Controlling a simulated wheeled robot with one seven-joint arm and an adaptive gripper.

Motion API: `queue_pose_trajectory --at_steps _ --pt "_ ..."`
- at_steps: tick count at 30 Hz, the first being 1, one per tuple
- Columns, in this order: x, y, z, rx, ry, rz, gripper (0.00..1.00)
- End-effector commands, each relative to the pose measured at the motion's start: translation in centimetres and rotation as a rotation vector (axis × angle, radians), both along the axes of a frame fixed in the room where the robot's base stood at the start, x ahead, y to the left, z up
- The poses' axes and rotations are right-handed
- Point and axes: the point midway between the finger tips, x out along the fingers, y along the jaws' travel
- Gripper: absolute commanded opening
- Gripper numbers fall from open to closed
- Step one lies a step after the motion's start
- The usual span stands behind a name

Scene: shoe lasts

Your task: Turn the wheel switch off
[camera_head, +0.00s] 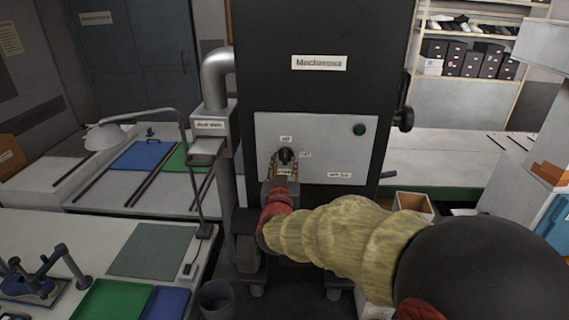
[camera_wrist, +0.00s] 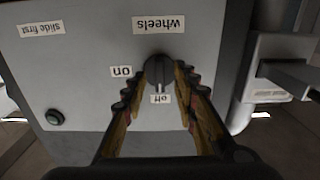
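The wheel switch is a dark round knob (camera_head: 286,155) on the light grey panel of the black machine; the wrist view shows it close up and upside down (camera_wrist: 159,72). A pale mark on the knob points toward the "off" label (camera_wrist: 161,98). The "on" label (camera_wrist: 121,72) lies to one side and the "wheels" label (camera_wrist: 159,25) on the opposite side from "off". My gripper (camera_wrist: 163,68) is at the panel with its two fingers spread apart, one on each side of the knob. Whether the fingertips touch the knob is hard to tell.
A green button (camera_head: 359,129) sits on the same panel, right of the knob. A grey pipe and ledge (camera_head: 208,147) stand left of the machine. A cardboard box (camera_head: 414,205) is at right.

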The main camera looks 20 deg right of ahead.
Motion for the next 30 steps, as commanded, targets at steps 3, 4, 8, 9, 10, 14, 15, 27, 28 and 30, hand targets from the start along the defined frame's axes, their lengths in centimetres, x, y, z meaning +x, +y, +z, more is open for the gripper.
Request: queue_pose_trajectory --at_steps 3,4,8,9,10,14,15,27,28,30 --pt "-1.9 0.7 0.1 0.000 -0.001 0.004 0.29" --pt "-2.5 0.9 0.1 0.000 -0.001 0.004 0.29" --pt "-5.1 1.8 0.0 0.001 0.000 0.004 0.29" --pt "-5.9 2.1 0.1 0.001 -0.001 0.004 0.29" --pt "-6.4 2.3 0.1 -0.001 -0.002 0.005 0.29" --pt "-8.5 2.9 0.0 0.000 0.000 0.004 0.29" --pt "-9.0 3.0 0.0 0.001 -0.001 0.003 0.29" --pt "-10.5 3.4 0.0 0.000 0.001 0.001 0.29" --pt "-10.5 3.4 -0.1 0.000 0.001 0.001 0.29" --pt "-10.5 3.4 -0.1 0.000 0.001 0.001 0.29"
